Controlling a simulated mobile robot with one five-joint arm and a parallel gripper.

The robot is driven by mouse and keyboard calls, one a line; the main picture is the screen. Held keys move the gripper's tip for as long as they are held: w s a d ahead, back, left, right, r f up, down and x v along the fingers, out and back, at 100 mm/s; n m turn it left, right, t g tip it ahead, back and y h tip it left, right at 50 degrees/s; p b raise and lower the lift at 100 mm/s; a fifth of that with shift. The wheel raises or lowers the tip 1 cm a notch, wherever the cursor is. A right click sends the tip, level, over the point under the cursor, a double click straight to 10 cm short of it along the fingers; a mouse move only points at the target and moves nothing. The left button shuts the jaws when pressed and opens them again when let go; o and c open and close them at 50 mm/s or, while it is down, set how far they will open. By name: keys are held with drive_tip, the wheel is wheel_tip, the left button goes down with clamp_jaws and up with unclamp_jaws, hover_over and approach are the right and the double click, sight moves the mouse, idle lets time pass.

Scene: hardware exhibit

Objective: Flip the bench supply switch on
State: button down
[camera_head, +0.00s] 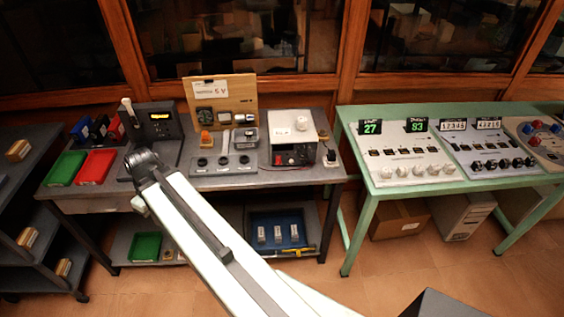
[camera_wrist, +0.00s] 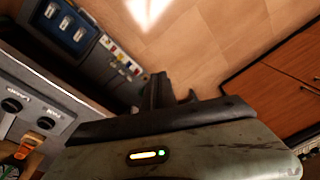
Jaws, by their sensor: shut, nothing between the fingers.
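The bench supply (camera_head: 293,138) is a white-topped box with a dark front, red and dark details and a round white knob on top. It stands at the right end of the dark bench in the head view. Its switch is too small to make out, so I cannot tell its position. My gripper (camera_wrist: 160,92) is shut and empty in the wrist view, with dark fingers over the floor and apart from any object. In the head view my arm reaches to the bench's left front, well left of the supply; the fingers cannot be made out there. The supply is not recognisable in the wrist view.
Green (camera_head: 66,168) and red (camera_head: 95,167) trays lie at the bench's left. A green table (camera_head: 357,185) with instruments stands to the right. A blue tray (camera_head: 258,228) is on the lower shelf.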

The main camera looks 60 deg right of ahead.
sight(279, 160)
drive_tip(key=s+d+n+t, duration=0.1)
drive_tip(key=s+d+t, duration=0.15)
drive_tip(key=d, duration=1.35)
drive_tip(key=s+d+r+n+t+h, duration=0.1)
drive_tip(key=s+d+n, duration=0.1)
drive_tip(key=s+d, duration=0.8)
drive_tip(key=s+d+r+n+t+h, duration=0.1)
drive_tip(key=s+d+r, duration=0.1)
drive_tip(key=s+d, duration=0.9)
drive_tip(key=d, duration=0.6)
drive_tip(key=shift+s+r+n, duration=0.2)
drive_tip(key=shift+r+n, duration=0.05)
drive_tip(key=shift+n, duration=0.15)
drive_tip(key=shift+f+t, duration=0.1)
drive_tip(key=shift+t, duration=0.15)
drive_tip(key=b+x, duration=0.4)
drive_tip(key=x, duration=0.1)
drive_tip(key=b+x, duration=0.4)
drive_tip(key=x, duration=0.1)
drive_tip(key=shift+s+d+f+b, duration=0.1)
drive_tip(key=shift+d+b, duration=0.15)
drive_tip(key=shift+b, duration=0.15)
drive_tip(key=w+d, duration=0.1)
drive_tip(key=w+d+f+b, duration=0.1)
drive_tip(key=d, duration=0.1)
drive_tip(key=shift+w, duration=0.25)
